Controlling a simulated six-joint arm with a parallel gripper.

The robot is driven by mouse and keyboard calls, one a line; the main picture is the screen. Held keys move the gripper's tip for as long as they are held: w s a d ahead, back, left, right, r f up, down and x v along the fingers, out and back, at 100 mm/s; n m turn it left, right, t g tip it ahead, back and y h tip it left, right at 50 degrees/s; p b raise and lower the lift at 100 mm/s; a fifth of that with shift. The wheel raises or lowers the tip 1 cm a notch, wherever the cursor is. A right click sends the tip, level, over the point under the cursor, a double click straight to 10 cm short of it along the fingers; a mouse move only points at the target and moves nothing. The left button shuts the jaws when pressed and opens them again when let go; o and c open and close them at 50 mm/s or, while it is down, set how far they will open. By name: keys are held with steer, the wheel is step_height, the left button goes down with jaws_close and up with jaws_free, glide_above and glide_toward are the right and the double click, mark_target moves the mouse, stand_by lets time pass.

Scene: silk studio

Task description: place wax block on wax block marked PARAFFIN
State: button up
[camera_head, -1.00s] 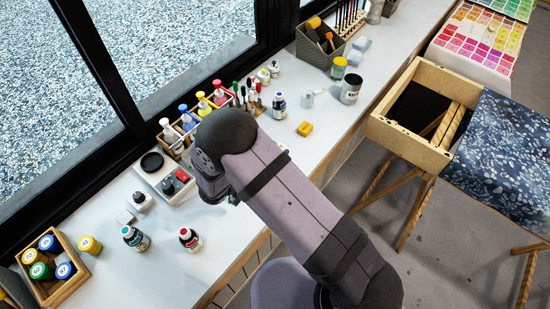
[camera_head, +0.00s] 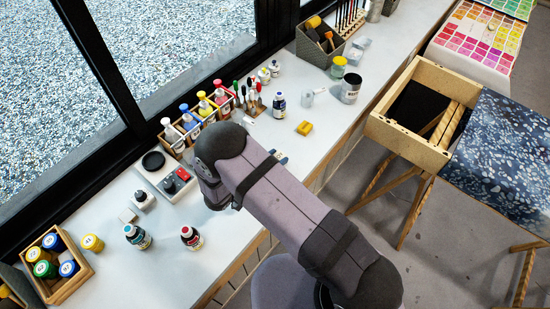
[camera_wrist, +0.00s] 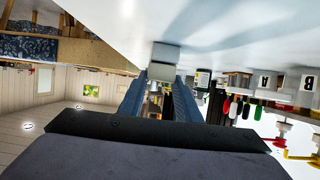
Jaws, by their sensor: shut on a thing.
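In the wrist view my gripper (camera_wrist: 162,76) is shut on a pale grey wax block (camera_wrist: 164,53), held between the tips of its two blue fingers. In the head view my arm hides most of the gripper; a small dark blue and pale part shows beside the arm, and I cannot tell the held block there. Pale bluish blocks (camera_head: 361,43) lie close together on the bench near the far caddy, apart from my arm. They look like wax blocks, but any PARAFFIN marking is too small to read.
A tool caddy (camera_head: 320,48) stands at the back. A bottle rack (camera_head: 195,122) lines the window side. Bare bench lies near the front edge.

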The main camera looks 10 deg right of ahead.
steer(key=shift+f, duration=0.1)
steer(key=shift+f, duration=0.1)
steer(key=o, duration=1)
steer(key=shift+r, duration=0.2)
steer(key=b+v, duration=0.4)
steer(key=v, duration=0.6)
steer(key=shift+s+a, duration=0.2)
steer(key=shift+a, duration=0.05)
steer(key=shift+s+a+r+b, duration=0.3)
steer(key=shift+s+a+r, duration=0.1)
steer(key=shift+s, duration=0.05)
